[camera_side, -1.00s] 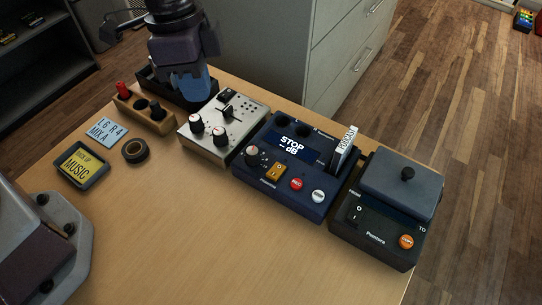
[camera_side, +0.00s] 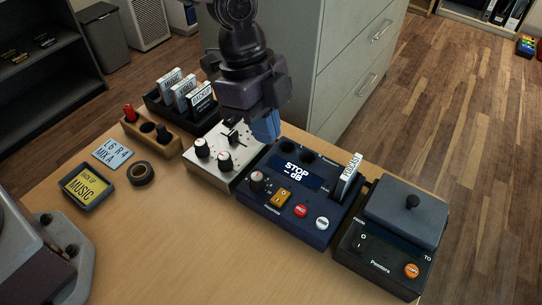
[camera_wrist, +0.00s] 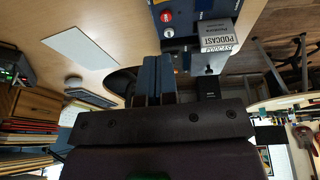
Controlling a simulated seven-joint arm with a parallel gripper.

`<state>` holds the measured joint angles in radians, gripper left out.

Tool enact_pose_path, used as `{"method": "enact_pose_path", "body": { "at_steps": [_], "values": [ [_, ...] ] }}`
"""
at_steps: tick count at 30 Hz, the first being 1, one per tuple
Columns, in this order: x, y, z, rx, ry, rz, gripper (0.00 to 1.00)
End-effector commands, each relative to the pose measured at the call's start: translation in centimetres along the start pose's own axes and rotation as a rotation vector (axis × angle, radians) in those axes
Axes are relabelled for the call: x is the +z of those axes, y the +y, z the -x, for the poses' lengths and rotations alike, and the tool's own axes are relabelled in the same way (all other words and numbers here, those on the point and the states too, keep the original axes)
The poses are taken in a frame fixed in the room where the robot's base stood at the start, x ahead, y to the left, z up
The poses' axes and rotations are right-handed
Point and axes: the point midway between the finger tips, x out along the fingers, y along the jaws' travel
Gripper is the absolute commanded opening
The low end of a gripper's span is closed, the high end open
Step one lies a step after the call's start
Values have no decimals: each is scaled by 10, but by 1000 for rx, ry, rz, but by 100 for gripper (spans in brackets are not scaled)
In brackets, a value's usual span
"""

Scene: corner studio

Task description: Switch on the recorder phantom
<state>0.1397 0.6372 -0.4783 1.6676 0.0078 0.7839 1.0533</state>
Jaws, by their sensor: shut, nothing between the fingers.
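The recorder (camera_side: 287,231) is a dark blue box in the middle of the row on the wooden table. Its screen (camera_side: 297,171) reads "STOP" and "-- dB". An amber rocker switch (camera_side: 283,197) sits on its lower left, above a small label that looks like "phantom". A knob, a red button (camera_side: 301,211) and a white button (camera_side: 322,223) are near it. My gripper (camera_side: 266,129) is shut and empty, above the back of the table behind the mixer and recorder. In the wrist view, its blue fingers (camera_wrist: 154,82) are together, and part of the recorder (camera_wrist: 187,8) shows above them.
A white mixer (camera_side: 203,171) stands left of the recorder; a black Pandora box (camera_side: 375,263) stands right. An upright podcast cartridge (camera_side: 347,179) rises from the recorder's right side. A black rack (camera_side: 158,110) holds several cartridges at the back left.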

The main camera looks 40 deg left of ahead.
Motion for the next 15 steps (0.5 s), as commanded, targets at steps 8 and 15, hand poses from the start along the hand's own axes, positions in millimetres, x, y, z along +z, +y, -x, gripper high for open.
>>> {"method": "enact_pose_path", "body": {
  "at_steps": [8,15],
  "values": [
    [0,2,-55,7,-2,-1,0],
    [3,2,-103,5,-2,1,0]
  ]
}}
